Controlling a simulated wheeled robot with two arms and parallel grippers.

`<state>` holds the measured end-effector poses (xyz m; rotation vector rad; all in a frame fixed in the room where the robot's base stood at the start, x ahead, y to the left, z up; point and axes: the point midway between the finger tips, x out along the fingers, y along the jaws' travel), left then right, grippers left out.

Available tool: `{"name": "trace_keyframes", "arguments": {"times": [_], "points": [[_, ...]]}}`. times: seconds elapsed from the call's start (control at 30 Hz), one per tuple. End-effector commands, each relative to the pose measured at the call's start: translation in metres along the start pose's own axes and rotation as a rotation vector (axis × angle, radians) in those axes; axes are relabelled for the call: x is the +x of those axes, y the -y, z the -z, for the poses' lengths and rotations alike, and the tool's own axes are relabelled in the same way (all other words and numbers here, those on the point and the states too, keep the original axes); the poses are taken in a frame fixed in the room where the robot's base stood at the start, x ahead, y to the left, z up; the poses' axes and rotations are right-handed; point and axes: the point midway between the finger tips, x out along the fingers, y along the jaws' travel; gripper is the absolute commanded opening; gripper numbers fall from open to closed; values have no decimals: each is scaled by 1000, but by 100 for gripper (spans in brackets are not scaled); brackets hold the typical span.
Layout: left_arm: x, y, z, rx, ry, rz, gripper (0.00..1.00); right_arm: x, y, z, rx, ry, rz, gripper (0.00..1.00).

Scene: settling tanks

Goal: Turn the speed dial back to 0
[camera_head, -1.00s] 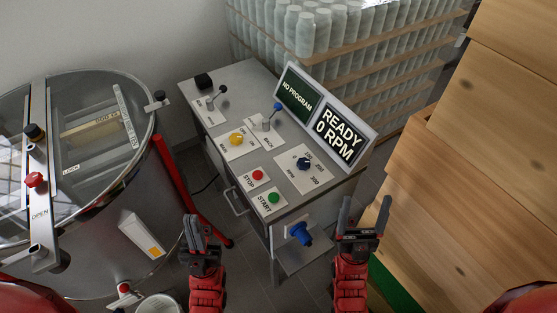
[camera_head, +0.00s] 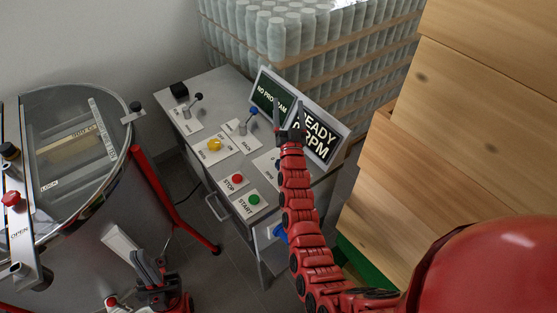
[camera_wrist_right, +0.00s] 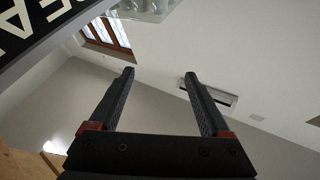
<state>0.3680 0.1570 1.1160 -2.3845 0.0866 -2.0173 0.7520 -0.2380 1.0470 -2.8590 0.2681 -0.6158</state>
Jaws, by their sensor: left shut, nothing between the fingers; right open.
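The speed dial is hidden behind my right arm in the head view; only part of its white label plate (camera_head: 265,164) shows on the control panel (camera_head: 208,92). My right gripper (camera_head: 289,112) is open and empty, in front of the display screen (camera_head: 321,138) as seen from the head. The screen shows READY and an RPM line partly covered by the gripper. The right wrist view shows the two open fingers (camera_wrist_right: 160,90) with nothing between them and a corner of the screen (camera_wrist_right: 45,25). My left gripper (camera_head: 150,270) is shut and empty, low beside the tank.
A glass-lidded tank (camera_head: 65,150) stands left. Wooden boxes (camera_head: 455,120) stand right, stacked jars (camera_head: 310,50) behind.

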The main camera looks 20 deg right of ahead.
Motion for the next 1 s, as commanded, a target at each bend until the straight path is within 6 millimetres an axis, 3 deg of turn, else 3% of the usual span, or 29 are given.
{"name": "trace_keyframes", "arguments": {"times": [0.03, 0.1, 0.2, 0.37, 0.47, 0.57, 0.8, 1.0], "points": [[2, 0, 0, 0, 0, 0, 0, 25, 3, -7, 19, 74, -1, 81], [4, 0, 1, 0, 0, 0, 0, 56, 13, -26, 46, 217, 10, 81], [6, 0, 1, 0, 0, 0, 0, 89, 37, -50, 71, 446, 55, 81], [9, 0, 2, 0, 0, 0, 0, 103, 78, -65, 50, 816, 165, 81], [11, 1, 2, 0, 0, 0, 0, 89, 97, -60, -12, 1051, 238, 81], [13, 1, 2, 0, 0, 0, 0, 60, 101, -44, -110, 1293, 293, 81], [16, 1, 3, 0, 0, 0, 0, -28, 62, 18, -390, 1797, 298, 81], [17, 1, 3, 0, 0, 0, 0, -62, 39, 51, -496, 1973, 255, 81]]}}
